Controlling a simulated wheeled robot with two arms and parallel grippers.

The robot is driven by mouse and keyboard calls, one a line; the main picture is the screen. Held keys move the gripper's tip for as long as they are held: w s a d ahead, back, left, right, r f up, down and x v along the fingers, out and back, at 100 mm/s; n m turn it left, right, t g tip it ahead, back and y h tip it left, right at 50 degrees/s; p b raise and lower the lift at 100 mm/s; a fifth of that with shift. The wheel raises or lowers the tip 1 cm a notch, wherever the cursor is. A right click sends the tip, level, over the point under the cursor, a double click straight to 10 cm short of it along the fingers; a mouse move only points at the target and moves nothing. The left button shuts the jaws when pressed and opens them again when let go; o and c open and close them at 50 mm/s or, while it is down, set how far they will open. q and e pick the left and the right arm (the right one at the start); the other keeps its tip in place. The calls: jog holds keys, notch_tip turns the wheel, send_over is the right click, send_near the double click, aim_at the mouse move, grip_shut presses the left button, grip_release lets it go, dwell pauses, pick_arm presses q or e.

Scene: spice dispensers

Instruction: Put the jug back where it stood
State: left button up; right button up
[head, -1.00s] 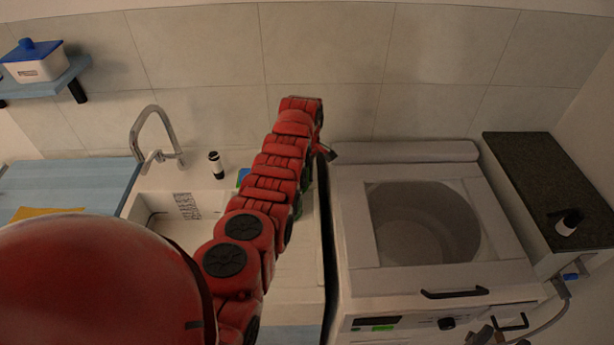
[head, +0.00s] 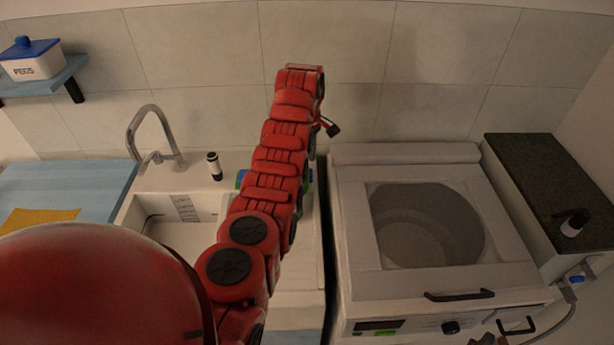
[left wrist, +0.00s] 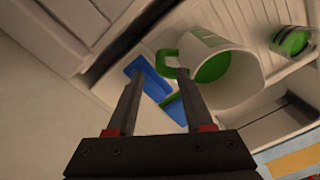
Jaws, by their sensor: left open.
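In the head view my red left arm hides the gripper and most of the jug area; only bits of blue and green show beside the arm. My right gripper cannot be made out.
A blue object (left wrist: 148,78) lies behind my fingers, and a green-banded container (left wrist: 292,40) stands beyond the jug. The sink (head: 180,210) with its tap (head: 150,135) is left of my arm, with a black-topped bottle (head: 214,166) behind. A top-loading washer (head: 350,200) stands right.

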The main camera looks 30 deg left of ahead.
pick_arm(q)
notch_tip(320, 180, up, 4)
jog(key=shift+r+p, duration=0.15)
jog(key=shift+p, duration=0.3)
jog(key=shift+s, duration=0.1)
